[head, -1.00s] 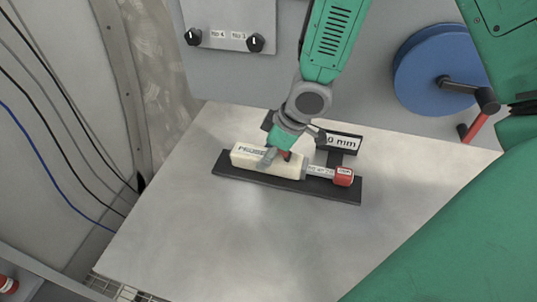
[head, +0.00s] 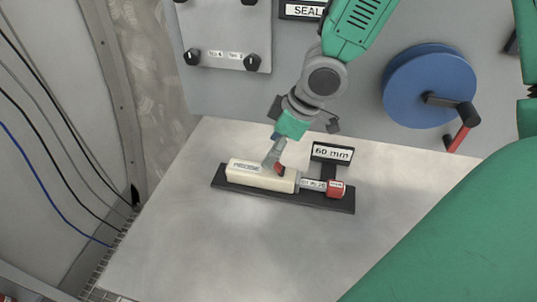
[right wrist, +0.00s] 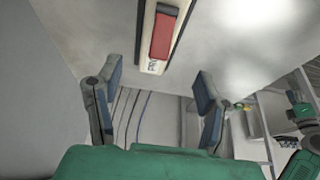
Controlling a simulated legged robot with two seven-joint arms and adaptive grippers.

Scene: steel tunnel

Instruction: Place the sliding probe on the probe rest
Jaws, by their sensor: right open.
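A cream block (head: 247,172) with dark lettering lies on a long black base (head: 322,202). A grey marked shaft (head: 312,184) extends from its right end to a red end piece (head: 335,189). I cannot tell which part is the sliding probe and which the rest. A sign (head: 333,153) reading "60 mm" stands behind. My right gripper (head: 290,142) is above the block, one grey finger crossing in front of its right part. In the right wrist view my right gripper (right wrist: 158,95) is open and empty, with the block's red patch (right wrist: 164,36) ahead, apart from the fingers. My left gripper is not shown.
The grey tabletop (head: 200,240) is clear in front and left of the base. A wall panel with knobs (head: 222,40) and a blue reel (head: 425,85) with a red-handled crank (head: 458,138) are behind. Cables (head: 50,160) run along the left wall.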

